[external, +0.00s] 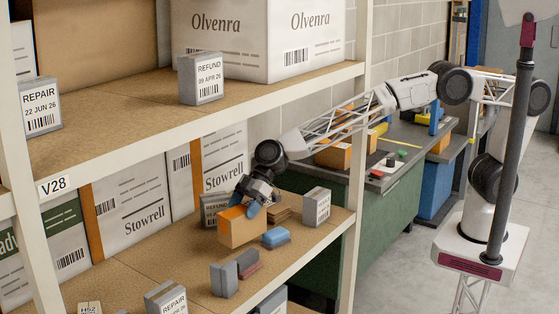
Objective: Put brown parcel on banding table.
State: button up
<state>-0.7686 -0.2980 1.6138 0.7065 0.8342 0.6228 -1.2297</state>
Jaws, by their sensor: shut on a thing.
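The brown parcel (240,229) is an orange-brown box at the lower rack shelf, left of centre in the external view. My gripper (254,206) reaches in from above and is shut on the parcel at its top. I cannot tell whether the parcel's underside touches the shelf. The likely banding table (415,134), with a dark grey top and green side, stands behind the rack to the right. Another orange-brown box (334,155) and small items lie on it.
The lower shelf (190,262) also holds grey REFUND boxes (316,206), a blue packet (275,237), brown flat pieces (279,214) and grey blocks (224,279). A rack upright (355,190) stands between parcel and table.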

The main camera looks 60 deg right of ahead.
jog(key=w+a+f, duration=0.4)
jog(key=w+a, duration=0.4)
jog(key=shift+a, duration=0.4)
dwell(1.3)
jog(key=shift+s, duration=0.1)
dwell(0.4)
